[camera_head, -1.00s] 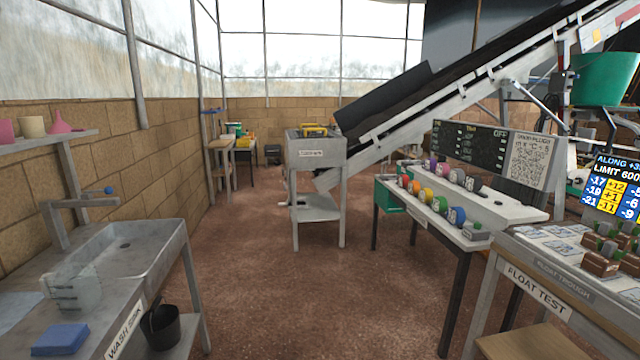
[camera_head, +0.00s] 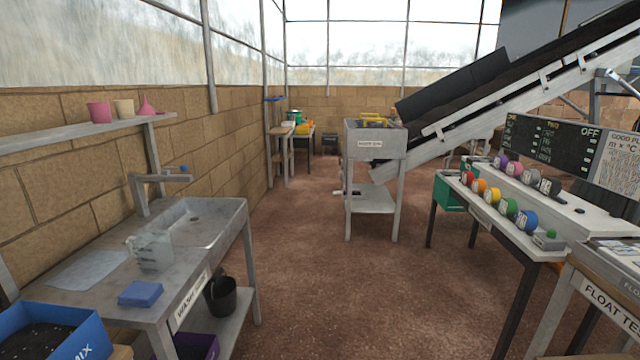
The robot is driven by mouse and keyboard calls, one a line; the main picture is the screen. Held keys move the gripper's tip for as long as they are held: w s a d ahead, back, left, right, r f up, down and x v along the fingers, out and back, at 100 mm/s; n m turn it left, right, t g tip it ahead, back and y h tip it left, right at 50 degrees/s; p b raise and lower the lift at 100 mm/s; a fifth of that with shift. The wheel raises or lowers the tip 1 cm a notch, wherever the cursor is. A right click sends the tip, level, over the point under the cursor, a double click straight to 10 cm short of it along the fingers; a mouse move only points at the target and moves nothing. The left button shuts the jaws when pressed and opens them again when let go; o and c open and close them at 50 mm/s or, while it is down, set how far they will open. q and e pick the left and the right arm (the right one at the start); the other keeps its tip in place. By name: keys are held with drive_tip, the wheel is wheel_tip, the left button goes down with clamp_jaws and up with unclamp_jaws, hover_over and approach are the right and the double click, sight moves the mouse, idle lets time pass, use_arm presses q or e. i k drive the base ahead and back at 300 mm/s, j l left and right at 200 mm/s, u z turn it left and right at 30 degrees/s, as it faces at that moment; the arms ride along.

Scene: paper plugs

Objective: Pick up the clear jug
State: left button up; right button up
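The clear jug (camera_head: 153,251) stands upright on the left part of the metal wash sink bench (camera_head: 110,296), in front of the basin. It is see-through, with dark marks on its side and a handle at its left. Neither of my grippers shows in the head view, and nothing touches the jug.
A blue block (camera_head: 140,293) lies near the bench's front edge. A blue bin of dark mix (camera_head: 50,333) stands at the lower left. A black bucket (camera_head: 220,294) sits below the sink. The reddish floor (camera_head: 330,300) between the sink and the right-hand tables is clear.

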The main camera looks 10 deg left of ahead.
sight(153, 250)
drive_tip(key=u, duration=1.4)
drive_tip(key=i+l, duration=0.1)
drive_tip(key=l, duration=0.2)
drive_tip(key=i+l, duration=0.1)
drive_tip(key=l, duration=0.25)
drive_tip(key=i+l, duration=0.1)
drive_tip(key=l, duration=0.2)
